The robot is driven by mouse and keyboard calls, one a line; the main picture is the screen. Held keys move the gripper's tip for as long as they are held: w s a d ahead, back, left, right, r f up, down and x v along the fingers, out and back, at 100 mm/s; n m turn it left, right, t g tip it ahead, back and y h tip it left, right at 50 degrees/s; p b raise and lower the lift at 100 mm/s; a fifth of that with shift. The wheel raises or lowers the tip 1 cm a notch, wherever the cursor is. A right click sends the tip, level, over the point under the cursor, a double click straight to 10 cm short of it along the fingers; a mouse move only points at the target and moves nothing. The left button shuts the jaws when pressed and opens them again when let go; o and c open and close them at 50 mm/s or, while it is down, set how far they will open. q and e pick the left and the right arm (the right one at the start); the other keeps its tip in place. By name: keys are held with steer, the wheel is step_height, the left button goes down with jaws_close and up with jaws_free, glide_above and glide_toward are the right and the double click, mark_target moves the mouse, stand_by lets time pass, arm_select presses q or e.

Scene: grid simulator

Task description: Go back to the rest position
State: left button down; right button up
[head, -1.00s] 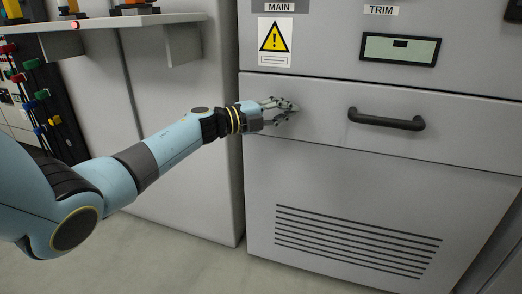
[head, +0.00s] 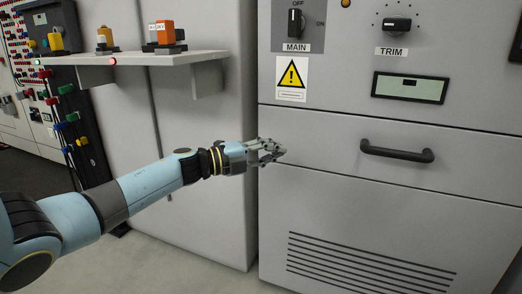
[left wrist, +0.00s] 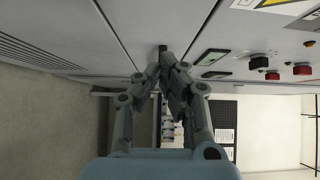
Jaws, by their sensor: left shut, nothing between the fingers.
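My left gripper (head: 280,152) reaches in from the left and stands in front of the grey cabinet (head: 310,205), near its left edge and to the left of the black drawer handle (head: 397,152). It is shut and empty. In the left wrist view the fingers (left wrist: 166,62) are together with nothing held. I cannot tell how close the fingertips are to the cabinet face. My right gripper is in neither view.
A shelf (head: 140,58) with orange and yellow devices (head: 165,34) stands behind my left arm. The cabinet carries a MAIN switch (head: 295,23), a TRIM knob (head: 397,25) and a small display (head: 409,88). Pale floor (head: 175,262) is clear below the arm.

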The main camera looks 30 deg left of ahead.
arm_select(q)
steer(key=shift+v, duration=1.7)
arm_select(e)
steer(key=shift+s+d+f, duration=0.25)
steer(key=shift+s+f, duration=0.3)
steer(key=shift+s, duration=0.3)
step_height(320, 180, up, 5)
steer(key=p, duration=0.8)
arm_select(q)
steer(key=s+d+f+n+g+y+p, duration=0.1)
steer(key=s+f+n+g+y+p, duration=0.15)
steer(key=s+f+n+y, duration=1.1)
steer(key=s+d+f+n+g+h+p, duration=0.1)
steer(key=s+f+n+g, duration=0.2)
steer(key=s+f, duration=0.4)
steer(key=s+d+f+n+g, duration=0.1)
steer(key=s+f+n+g, duration=0.3)
steer(key=s, duration=2)
steer(key=s+d+f+n+g+h+p, duration=0.1)
steer(key=s+f+n+g, duration=0.2)
steer(key=s+f, duration=0.9)
steer(key=s+g, duration=0.2)
steer(key=s, duration=0.2)
steer(key=shift+d+n+h+p, duration=0.3)
steer(key=shift+d+n+h, duration=0.05)
steer(key=shift+d, duration=0.05)
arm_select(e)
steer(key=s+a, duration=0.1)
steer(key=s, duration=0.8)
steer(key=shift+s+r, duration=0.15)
